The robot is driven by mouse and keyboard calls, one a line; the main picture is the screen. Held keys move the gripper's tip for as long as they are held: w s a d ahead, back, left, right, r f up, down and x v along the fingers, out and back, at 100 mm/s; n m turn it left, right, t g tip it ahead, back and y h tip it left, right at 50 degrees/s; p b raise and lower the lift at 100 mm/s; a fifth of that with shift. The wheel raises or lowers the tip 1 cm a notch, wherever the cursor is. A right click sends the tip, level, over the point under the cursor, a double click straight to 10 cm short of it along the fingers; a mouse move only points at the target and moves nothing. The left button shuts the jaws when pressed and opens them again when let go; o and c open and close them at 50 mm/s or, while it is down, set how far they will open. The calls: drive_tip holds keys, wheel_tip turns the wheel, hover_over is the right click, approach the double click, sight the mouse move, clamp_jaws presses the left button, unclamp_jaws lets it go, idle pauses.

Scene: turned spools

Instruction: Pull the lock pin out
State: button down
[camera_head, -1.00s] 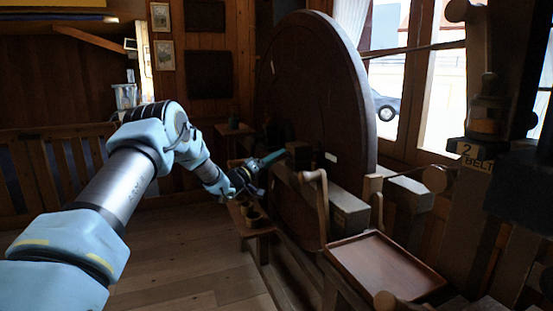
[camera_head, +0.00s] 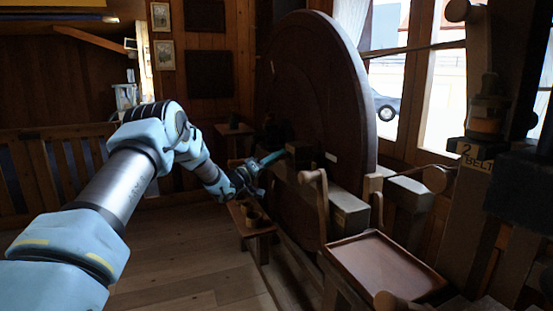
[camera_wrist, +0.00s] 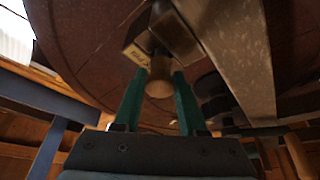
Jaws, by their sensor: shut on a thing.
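The lock pin shows in the wrist view as a pale wooden knob (camera_wrist: 159,82) on a darker shaft, with a small lettered tag (camera_wrist: 136,55) beside it. My gripper (camera_wrist: 160,74) is shut on the knob, one green finger on each side. In the head view my gripper (camera_head: 278,157) is at the left of a dark block (camera_head: 298,152) by the large wheel. The pin itself is too small and dark to make out there. How deep the pin sits is hidden.
The large dark wheel (camera_head: 310,90) stands right behind my gripper. A wooden beam (camera_head: 349,207) and a crank handle (camera_head: 314,177) are to its right, with a shallow tray (camera_head: 385,264) nearer. A low bench (camera_head: 262,229) stands below. The floor at left is clear.

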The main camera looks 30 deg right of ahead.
idle(0.4)
drive_tip(key=shift+w+a+b, duration=0.15)
drive_tip(key=shift+a+b, duration=0.1)
drive_tip(key=shift+a, duration=0.6)
drive_tip(key=shift+w+a+b, duration=0.1)
drive_tip(key=shift+a+b, duration=0.15)
drive_tip(key=shift+a, duration=0.6)
drive_tip(key=shift+c, duration=2.3)
unclamp_jaws()
drive_tip(key=shift+a, duration=0.15)
drive_tip(key=b+v, duration=0.3)
drive_tip(key=v, duration=0.7)
drive_tip(key=shift+a, duration=0.3)
drive_tip(key=shift+s, duration=0.1)
drive_tip(key=shift+s+f, duration=0.1)
